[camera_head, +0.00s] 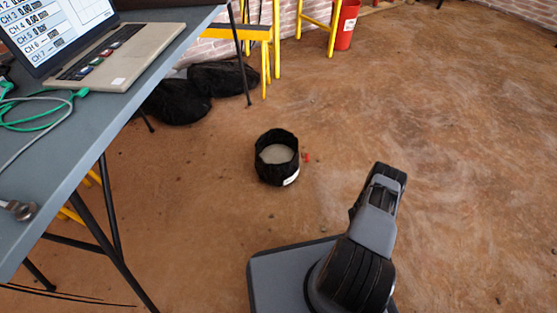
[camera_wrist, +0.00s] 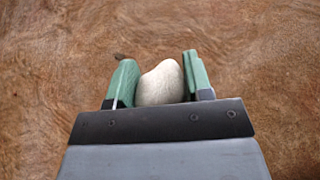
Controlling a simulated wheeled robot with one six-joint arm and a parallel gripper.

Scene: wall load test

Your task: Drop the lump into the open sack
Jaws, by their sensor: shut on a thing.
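The lump (camera_wrist: 161,84) is a pale, rounded, stone-like piece held between the two green fingers of my gripper (camera_wrist: 160,80) in the wrist view. My gripper is shut on it, with brown floor behind. The open sack (camera_head: 276,157) is a short black round bag with a white label, standing upright on the floor near the middle of the head view. Its mouth faces up and shows grey material inside. My arm is right of and nearer than the sack in the head view; the fingers and the lump are hidden there.
A grey table (camera_head: 95,120) with a laptop (camera_head: 110,55) and green cables stands at left. Small red bits (camera_head: 307,157) lie beside the sack. Black bags (camera_head: 180,102), yellow trestles (camera_head: 265,60) and a red bucket (camera_head: 346,25) are farther back. Floor at right is clear.

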